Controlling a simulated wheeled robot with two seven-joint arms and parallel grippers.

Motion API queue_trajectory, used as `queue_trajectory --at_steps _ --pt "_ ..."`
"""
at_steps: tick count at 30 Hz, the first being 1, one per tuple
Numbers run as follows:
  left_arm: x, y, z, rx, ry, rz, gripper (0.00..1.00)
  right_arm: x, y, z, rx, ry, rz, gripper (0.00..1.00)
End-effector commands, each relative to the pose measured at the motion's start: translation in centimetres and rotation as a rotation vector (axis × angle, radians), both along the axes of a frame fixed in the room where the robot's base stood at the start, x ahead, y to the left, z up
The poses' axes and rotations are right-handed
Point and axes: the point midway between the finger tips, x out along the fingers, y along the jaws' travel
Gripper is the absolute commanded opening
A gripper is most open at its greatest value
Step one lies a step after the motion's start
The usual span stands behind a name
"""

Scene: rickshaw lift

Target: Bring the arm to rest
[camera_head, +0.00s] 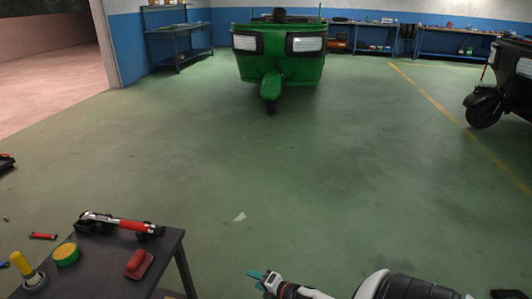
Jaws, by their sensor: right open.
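My right arm (405,285) comes in along the bottom edge, right of the middle. Its gripper (258,277) has teal fingertips pointing left, and it is open with nothing seen between the fingers. The gripper is to the right of the dark table (172,250), apart from it. My left arm and left gripper do not show.
The dark table holds a red-and-black tool (122,223), a red block-like item (139,263), a yellow-green round item (66,254) and a yellow-handled item (21,263). A green rickshaw (277,70) stands at the back. Another vehicle (510,90) is at right. The middle floor is mostly clear.

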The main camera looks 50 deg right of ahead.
Motion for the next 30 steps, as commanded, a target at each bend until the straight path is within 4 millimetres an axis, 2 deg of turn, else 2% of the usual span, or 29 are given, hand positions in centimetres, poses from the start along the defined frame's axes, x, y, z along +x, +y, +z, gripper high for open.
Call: queue_trajectory --at_steps 23,26,29,30 --pt "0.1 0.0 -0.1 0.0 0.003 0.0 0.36 -0.4 0.3 -0.6 0.035 0.021 -0.027 0.57" --pt "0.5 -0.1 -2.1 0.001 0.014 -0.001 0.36 -1.2 1.7 -1.8 0.13 0.07 -0.108 0.57" --pt "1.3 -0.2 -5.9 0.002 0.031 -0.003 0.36 -3.1 4.5 -4.2 0.322 0.177 -0.285 0.57" --pt "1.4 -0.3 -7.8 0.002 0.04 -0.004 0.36 -4.2 6.0 -5.3 0.415 0.231 -0.373 0.57"
